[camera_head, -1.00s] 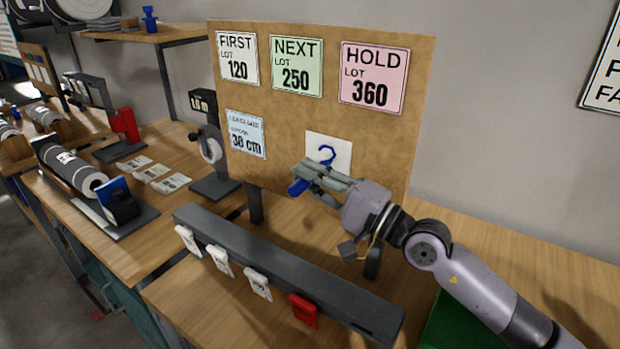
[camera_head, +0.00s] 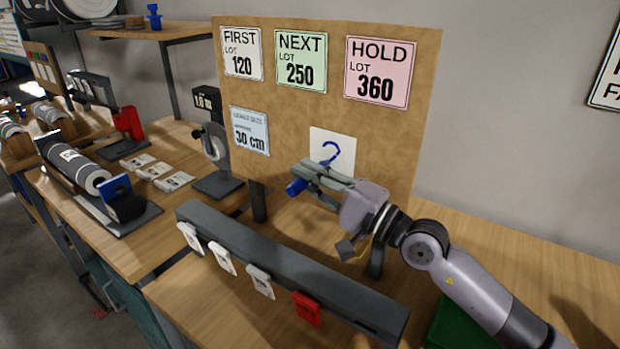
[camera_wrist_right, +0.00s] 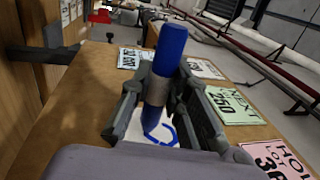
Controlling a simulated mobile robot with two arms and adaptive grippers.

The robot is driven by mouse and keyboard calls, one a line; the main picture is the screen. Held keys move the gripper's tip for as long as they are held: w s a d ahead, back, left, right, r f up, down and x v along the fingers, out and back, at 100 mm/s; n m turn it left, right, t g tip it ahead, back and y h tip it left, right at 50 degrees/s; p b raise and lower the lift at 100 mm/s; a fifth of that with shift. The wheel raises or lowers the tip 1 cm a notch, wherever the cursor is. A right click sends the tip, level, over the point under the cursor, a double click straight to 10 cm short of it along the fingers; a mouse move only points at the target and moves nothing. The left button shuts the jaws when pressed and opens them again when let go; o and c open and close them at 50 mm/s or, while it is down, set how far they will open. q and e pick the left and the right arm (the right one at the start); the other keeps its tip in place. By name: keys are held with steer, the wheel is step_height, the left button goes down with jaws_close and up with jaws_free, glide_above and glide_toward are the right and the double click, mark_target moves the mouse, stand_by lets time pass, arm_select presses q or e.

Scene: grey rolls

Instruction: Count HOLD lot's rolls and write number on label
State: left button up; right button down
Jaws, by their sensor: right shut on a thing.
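My right gripper (camera_head: 312,180) is shut on a blue marker (camera_head: 297,187), in front of the brown board (camera_head: 290,130). The marker also shows upright between the fingers in the right wrist view (camera_wrist_right: 170,62). A white label (camera_head: 345,142) on the board, below the HOLD card, bears a curved blue stroke (camera_head: 332,147), partly covered by my gripper. Whether the marker tip touches the label is hidden. The pink HOLD card (camera_head: 380,72) reads LOT 360. The HOLD lot's rolls cannot be told apart here. My left gripper is not in view.
A green NEXT card (camera_head: 301,62), a white FIRST card (camera_head: 242,54) and a pale blue card reading 30 cm (camera_head: 249,131) are on the board. A dark rail (camera_head: 300,270) with white tags and a red tag (camera_head: 306,309) lies in front.

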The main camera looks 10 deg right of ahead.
steer(key=shift+w+a+f+b, duration=0.25)
steer(key=shift+f+b, duration=0.2)
steer(key=shift+b, duration=0.05)
steer(key=shift+w+a+f+b, duration=0.25)
steer(key=shift+f+b, duration=0.15)
steer(key=shift+b, duration=0.05)
stand_by(0.6)
steer(key=shift+w+a+f, duration=0.1)
steer(key=shift+s+a, duration=0.2)
stand_by(0.6)
stand_by(1.0)
steer(key=shift+w+d+b, duration=0.15)
steer(key=shift+d+b, duration=0.1)
steer(key=shift+b, duration=0.35)
stand_by(1.3)
steer(key=shift+s+d, duration=0.1)
steer(key=shift+s, duration=0.15)
steer(key=shift+b, duration=0.3)
